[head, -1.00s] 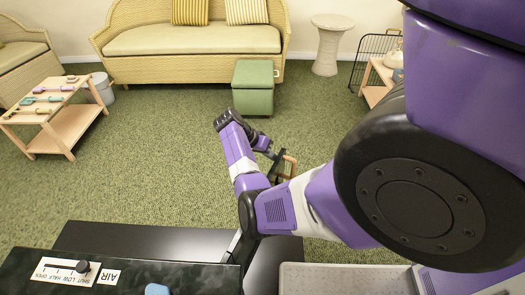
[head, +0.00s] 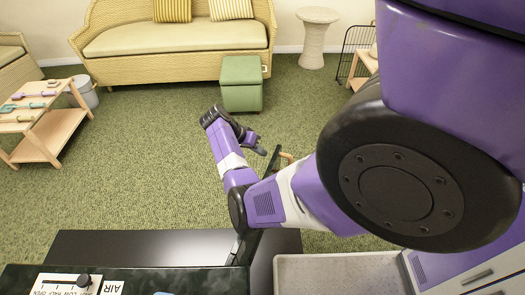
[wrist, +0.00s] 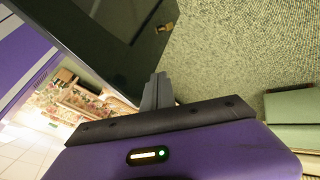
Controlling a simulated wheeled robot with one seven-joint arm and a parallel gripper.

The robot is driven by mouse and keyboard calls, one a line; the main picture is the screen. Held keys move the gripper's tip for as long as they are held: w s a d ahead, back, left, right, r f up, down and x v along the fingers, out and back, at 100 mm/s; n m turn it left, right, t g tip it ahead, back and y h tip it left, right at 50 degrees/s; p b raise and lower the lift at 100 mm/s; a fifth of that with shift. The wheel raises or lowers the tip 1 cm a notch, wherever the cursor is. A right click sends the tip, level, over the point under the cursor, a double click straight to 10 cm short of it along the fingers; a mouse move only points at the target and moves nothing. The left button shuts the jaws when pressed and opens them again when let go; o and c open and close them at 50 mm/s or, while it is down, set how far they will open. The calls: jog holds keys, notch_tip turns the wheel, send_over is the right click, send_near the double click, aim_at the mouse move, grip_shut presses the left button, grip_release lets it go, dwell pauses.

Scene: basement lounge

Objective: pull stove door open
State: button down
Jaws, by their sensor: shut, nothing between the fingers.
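The stove's dark top (head: 215,281) runs along the bottom of the head view, with a slider and an AIR label. Its door (head: 271,165) stands swung out, seen almost edge-on from above and partly hidden by my arm. A wooden handle (head: 286,156) sticks out at its far end. In the wrist view a large dark panel, which looks like the door (wrist: 110,35), fills the upper middle, with a small brass-coloured piece near its edge. My gripper (head: 258,150) is just left of the door's far end. Its fingers (wrist: 157,92) are shut and empty; contact with the panel cannot be told.
A dark slab (head: 140,247) lies beyond the stove top, and a grey tray-like surface (head: 340,274) is at lower right. A green stool (head: 241,84) and a wicker sofa (head: 180,42) stand farther off. A wooden table (head: 45,125) is at left. Green carpet between is clear.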

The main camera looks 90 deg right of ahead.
jog(key=v, duration=1)
jog(key=shift+w+p, duration=0.4)
jog(key=shift+r, duration=0.1)
